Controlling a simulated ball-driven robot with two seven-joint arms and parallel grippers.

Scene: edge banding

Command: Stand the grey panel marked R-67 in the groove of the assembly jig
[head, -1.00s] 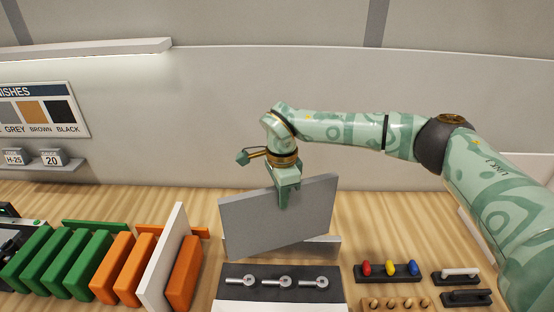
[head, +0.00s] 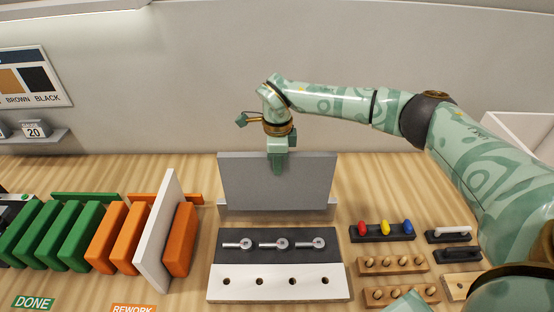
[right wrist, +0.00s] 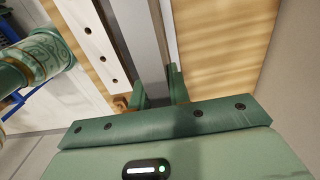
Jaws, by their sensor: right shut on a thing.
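The grey panel (head: 300,182) is upright and its edges look level in the head view. My right gripper (head: 278,168) is shut on the middle of its top edge. In the right wrist view the panel (right wrist: 142,40) runs edge-on away from the jaws (right wrist: 160,90). The panel's lower edge meets the pale grey bar of the assembly jig (head: 228,212); I cannot tell whether it sits down in the groove. No R-67 mark is legible. My left gripper is not in view.
In front of the panel lies a dark plate (head: 240,258) with three metal clamps and a white strip (head: 280,284) with holes. At right are coloured-handled tools (head: 384,230) and wooden peg blocks (head: 392,264).

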